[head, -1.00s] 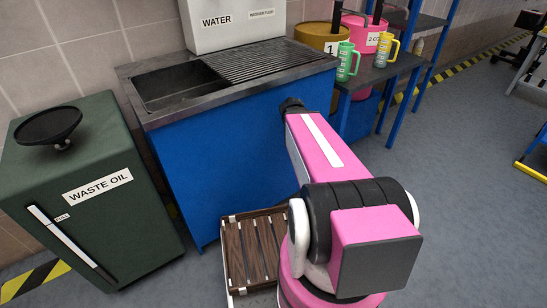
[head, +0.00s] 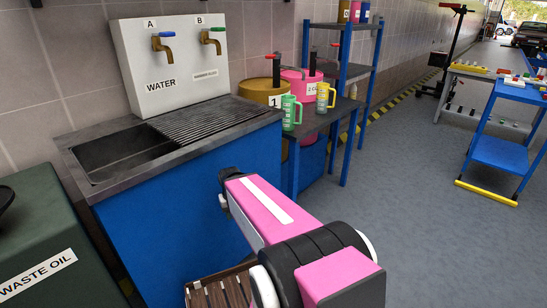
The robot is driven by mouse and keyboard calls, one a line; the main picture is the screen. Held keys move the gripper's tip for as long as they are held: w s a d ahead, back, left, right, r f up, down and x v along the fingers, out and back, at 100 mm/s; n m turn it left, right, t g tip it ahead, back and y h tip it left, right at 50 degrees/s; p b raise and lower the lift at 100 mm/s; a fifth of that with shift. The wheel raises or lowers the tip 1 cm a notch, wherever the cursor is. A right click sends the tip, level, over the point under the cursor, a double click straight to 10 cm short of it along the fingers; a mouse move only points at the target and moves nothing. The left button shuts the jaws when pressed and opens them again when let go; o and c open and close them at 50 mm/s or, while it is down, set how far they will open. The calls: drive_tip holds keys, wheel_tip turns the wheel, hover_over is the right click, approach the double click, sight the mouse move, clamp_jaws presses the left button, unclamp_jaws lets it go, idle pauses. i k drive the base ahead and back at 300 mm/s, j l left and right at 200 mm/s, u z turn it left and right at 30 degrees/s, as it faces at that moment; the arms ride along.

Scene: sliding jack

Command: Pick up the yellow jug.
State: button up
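The yellow jug (head: 325,97) stands upright on the small dark-topped blue table (head: 320,122), right of the sink unit. A green jug (head: 291,112) stands on the same table, to its left and nearer the sink. Both have pale markings on their sides. My pink arm reaches up from the bottom of the picture, and its dark far end is in front of the blue sink cabinet, left of and below the jugs. My gripper's fingers cannot be made out. Nothing of mine touches the yellow jug.
A yellow drum (head: 268,92) and a pink drum (head: 299,84) with pumps stand behind the jugs. The sink (head: 190,128) has taps A and B. A blue shelf (head: 346,72) stands behind right. A blue trolley (head: 500,153) is at right; the floor between is clear.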

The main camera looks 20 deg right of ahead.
sight(323, 89)
drive_tip(key=z, duration=1.2)
drive_tip(key=u, duration=1.45)
drive_tip(key=z, duration=1.5)
